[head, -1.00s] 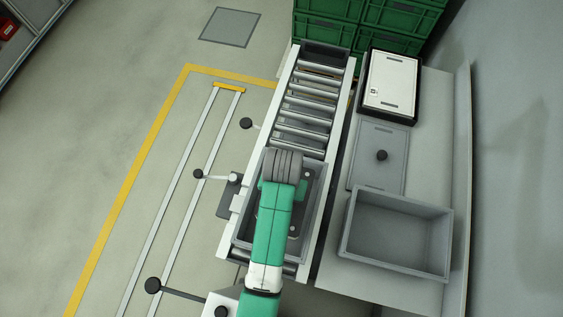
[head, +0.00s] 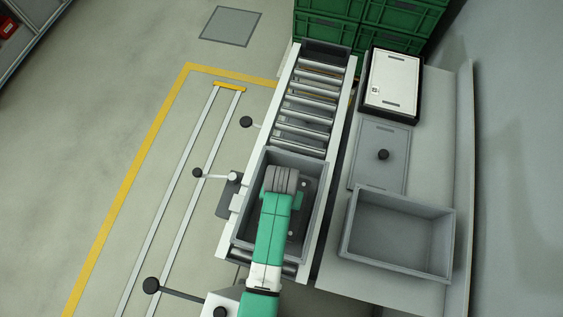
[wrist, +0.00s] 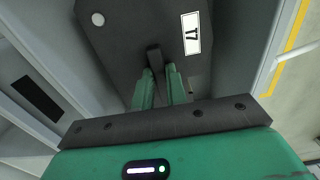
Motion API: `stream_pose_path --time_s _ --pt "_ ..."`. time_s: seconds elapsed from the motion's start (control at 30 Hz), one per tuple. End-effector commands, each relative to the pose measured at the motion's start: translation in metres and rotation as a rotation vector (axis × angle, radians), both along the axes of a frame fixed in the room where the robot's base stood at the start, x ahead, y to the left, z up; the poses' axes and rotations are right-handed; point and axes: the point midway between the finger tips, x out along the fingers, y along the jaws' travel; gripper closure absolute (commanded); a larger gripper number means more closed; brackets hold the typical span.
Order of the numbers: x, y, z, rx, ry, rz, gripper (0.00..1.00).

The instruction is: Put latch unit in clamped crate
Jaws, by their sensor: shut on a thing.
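The latch unit (wrist: 140,35), a dark grey block with a white label and a pale round spot, is under my gripper (wrist: 160,72) in the wrist view. The green fingers are shut on its small dark upright grip. In the head view, part of the latch unit (head: 297,224) shows to the right of my arm, within the outline of the clamped crate (head: 290,160). This open grey crate sits on the roller conveyor with a clamp (head: 233,190) at its left side. My arm hides the fingers there. I cannot tell whether the unit touches the crate floor.
Green crates (head: 365,25) are stacked at the back. Bare conveyor rollers (head: 305,105) lie beyond the crate.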

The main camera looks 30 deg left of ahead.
Motion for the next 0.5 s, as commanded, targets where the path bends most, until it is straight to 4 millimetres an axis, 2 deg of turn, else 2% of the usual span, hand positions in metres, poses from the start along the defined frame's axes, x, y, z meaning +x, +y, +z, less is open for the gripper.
stream_pose_path --time_s 0.5 --pt "0.001 0.0 -0.011 0.0 -0.001 -0.001 1.0"
